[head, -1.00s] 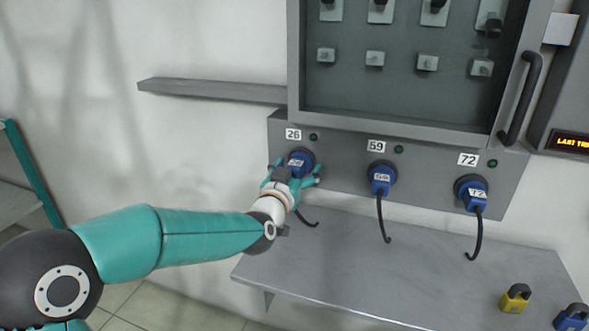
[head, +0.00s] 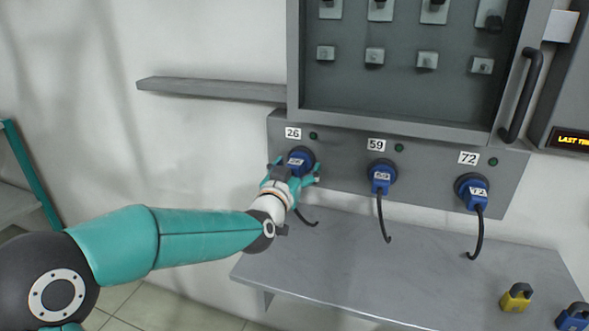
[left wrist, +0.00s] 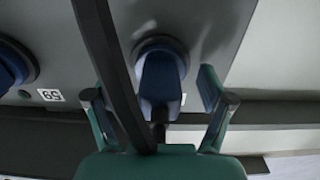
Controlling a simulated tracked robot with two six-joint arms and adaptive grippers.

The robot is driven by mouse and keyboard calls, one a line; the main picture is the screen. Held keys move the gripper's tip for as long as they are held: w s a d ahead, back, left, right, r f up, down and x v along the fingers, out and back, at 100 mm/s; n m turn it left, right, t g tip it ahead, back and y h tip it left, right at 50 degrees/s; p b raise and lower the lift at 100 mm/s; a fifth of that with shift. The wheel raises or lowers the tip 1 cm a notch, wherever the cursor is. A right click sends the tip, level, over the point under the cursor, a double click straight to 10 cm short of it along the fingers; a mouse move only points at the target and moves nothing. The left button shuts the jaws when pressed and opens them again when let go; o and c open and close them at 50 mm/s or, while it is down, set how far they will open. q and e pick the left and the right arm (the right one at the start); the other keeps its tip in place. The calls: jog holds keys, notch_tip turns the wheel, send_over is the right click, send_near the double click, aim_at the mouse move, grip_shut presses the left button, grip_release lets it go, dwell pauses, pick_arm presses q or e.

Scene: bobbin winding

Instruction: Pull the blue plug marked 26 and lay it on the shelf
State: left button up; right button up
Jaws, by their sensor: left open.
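The blue plug marked 26 (head: 299,157) sits in its round socket under the 26 label, at the left of the grey panel. Its black cable hangs below it. My left gripper (head: 291,176) is open at this plug, its teal fingers on either side. In the left wrist view the blue plug (left wrist: 160,84) stands between the two spread fingers (left wrist: 158,110), with visible gaps on both sides. The cable passes close to the camera. The grey metal shelf (head: 345,265) below the panel is bare beneath the plugs. My right gripper is not in view.
Blue plugs 59 (head: 381,177) and 72 (head: 473,192) sit to the right with hanging cables. A yellow padlock (head: 516,298) and a blue padlock (head: 573,318) are at the shelf's right end. A narrow ledge (head: 210,88) is at upper left. The glazed cabinet (head: 400,90) is above.

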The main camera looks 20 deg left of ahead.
pick_arm(q)
jog(key=shift+c, duration=0.3)
grip_shut()
jog(key=shift+s+b, duration=0.6)
jog(key=shift+s, duration=0.85)
jog(key=shift+s+a+b, duration=0.15)
jog(key=shift+s+b, duration=0.3)
jog(key=shift+s, duration=1.1)
